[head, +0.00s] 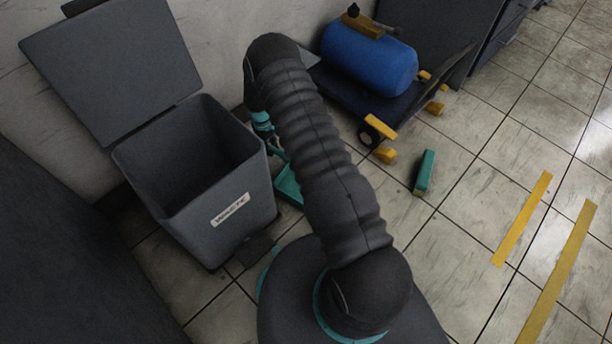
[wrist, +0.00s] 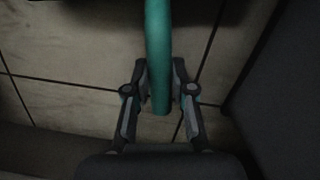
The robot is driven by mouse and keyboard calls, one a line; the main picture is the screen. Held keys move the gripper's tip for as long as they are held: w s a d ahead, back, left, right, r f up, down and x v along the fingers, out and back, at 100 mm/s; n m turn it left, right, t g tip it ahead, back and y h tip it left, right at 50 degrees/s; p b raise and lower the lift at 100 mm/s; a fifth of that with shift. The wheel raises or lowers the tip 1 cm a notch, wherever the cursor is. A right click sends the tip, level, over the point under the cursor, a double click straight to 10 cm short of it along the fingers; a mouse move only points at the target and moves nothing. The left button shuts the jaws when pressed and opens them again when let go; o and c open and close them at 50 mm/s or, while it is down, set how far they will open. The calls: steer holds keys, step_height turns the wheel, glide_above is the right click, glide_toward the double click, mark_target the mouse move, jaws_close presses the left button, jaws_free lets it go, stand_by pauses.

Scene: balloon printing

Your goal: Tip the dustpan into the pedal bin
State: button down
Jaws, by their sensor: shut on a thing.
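The pedal bin (head: 192,238) is dark grey with a white label on its front. It stands at the left in the head view with its lid (head: 112,65) raised and its opening empty as far as I see. The teal dustpan (head: 289,186) shows in part, low beside the bin's right side; my arm hides the rest. In the wrist view its teal handle (wrist: 158,55) runs down between the fingers of my gripper (wrist: 160,100), which is shut on it. My gripper is mostly hidden behind my arm in the head view.
A blue tank (head: 370,60) rests on a dark wheeled cart (head: 345,98) behind my arm. A small teal object (head: 425,172) lies on the tiles to the right. Yellow tape strips (head: 523,218) mark open floor at right. A wall stands behind the bin.

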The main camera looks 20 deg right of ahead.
steer(key=shift+r, duration=0.1)
step_height(320, 180, up, 12)
steer(key=p, duration=0.5)
stand_by(0.4)
steer(key=shift+g+h, duration=0.4)
steer(key=shift+g, duration=0.2)
step_height(320, 180, up, 6)
steer(key=p, duration=0.3)
step_height(320, 180, down, 6)
steer(key=t+b, duration=0.1)
steer(key=b, duration=0.1)
steer(key=shift+y, duration=0.4)
